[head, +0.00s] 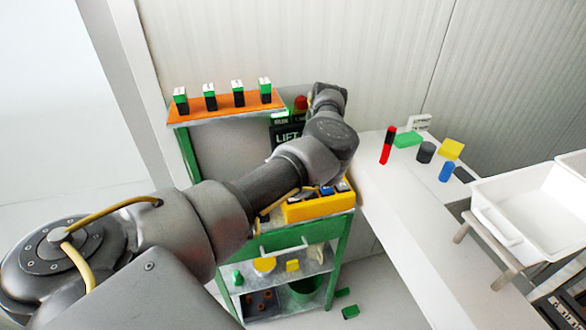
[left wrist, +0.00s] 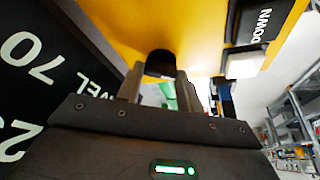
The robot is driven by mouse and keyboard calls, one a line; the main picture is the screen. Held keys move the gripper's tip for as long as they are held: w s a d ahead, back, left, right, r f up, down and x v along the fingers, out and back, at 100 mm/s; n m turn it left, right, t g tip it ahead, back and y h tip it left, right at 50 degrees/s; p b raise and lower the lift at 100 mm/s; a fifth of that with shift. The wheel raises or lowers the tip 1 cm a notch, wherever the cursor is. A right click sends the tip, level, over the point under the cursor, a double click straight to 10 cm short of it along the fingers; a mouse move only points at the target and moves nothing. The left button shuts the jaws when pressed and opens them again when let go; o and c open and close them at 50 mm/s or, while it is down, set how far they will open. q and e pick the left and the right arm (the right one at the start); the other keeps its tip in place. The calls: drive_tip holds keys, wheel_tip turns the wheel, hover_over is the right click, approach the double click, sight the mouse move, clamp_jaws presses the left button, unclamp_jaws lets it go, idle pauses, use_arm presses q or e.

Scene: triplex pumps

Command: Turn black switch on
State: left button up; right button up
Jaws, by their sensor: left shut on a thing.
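The black switch (left wrist: 160,62) sticks out from a yellow panel face (left wrist: 150,22) in the left wrist view. My left gripper (left wrist: 159,78) has its two fingers on either side of the switch and is shut on it. Which way the switch is turned cannot be told. In the head view my left arm reaches from the left to the cart, and its gripper is hidden behind the arm. A yellow control box (head: 320,207) sits on the cart below my wrist, partly covered. My right gripper is not in view.
A black DOWN button (left wrist: 253,22) sits near the switch. A black LIFT sign (head: 288,136) stands behind my arm. An orange shelf (head: 225,108) holds several green-and-black pieces. A white table (head: 400,215) with small coloured objects and a white bin (head: 530,205) stand right.

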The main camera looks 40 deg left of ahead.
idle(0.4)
use_arm(q)
drive_tip(key=o, duration=1)
drive_tip(key=b+v, duration=0.1)
drive_tip(key=v, duration=0.9)
drive_tip(key=shift+w+d+r, duration=0.15)
drive_tip(key=shift+w+r, duration=0.05)
drive_tip(key=shift+r, duration=0.15)
drive_tip(key=shift+d, duration=0.1)
